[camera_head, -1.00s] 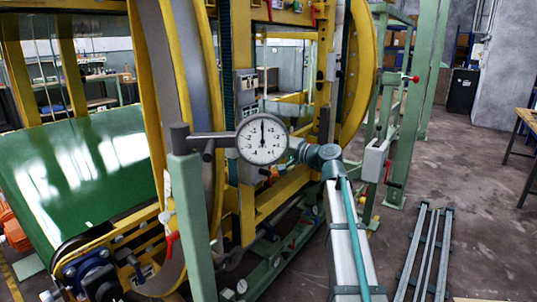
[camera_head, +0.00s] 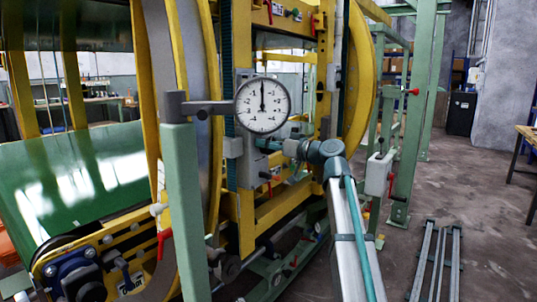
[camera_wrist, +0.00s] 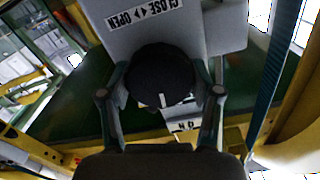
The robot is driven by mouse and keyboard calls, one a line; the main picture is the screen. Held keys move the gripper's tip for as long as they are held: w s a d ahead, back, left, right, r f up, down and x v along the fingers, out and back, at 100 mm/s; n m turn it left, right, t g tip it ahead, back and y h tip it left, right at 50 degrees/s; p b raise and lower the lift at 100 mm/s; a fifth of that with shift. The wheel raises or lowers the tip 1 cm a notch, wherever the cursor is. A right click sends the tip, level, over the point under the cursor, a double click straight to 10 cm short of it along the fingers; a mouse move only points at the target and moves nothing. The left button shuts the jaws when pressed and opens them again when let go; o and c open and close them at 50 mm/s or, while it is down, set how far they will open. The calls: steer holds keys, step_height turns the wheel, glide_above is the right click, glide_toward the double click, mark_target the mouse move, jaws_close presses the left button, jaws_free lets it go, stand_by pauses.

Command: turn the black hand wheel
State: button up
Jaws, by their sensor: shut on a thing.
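The black hand wheel (camera_wrist: 158,76) fills the middle of the wrist view, with a white mark on its lower edge. It sits on a grey box (camera_wrist: 215,30) with a label reading CLOSE and OPEN. My gripper (camera_wrist: 160,72) has one finger on each side of the wheel and is shut on it.
The gauge is held by a grey arm on a green post (camera_head: 184,210) in the foreground. Yellow ring frames (camera_head: 362,75) and a green sheet (camera_head: 75,180) surround the work area. Metal rails (camera_head: 435,260) lie on the floor at the right, with open floor beyond.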

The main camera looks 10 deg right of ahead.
steer(key=shift+n+b, duration=1.45)
steer(key=shift+n, duration=0.55)
steer(key=o, duration=1.1)
steer(key=shift+o, duration=0.2)
steer(key=shift+s, duration=0.15)
steer(key=v, duration=1.2)
steer(key=shift+a, duration=0.15)
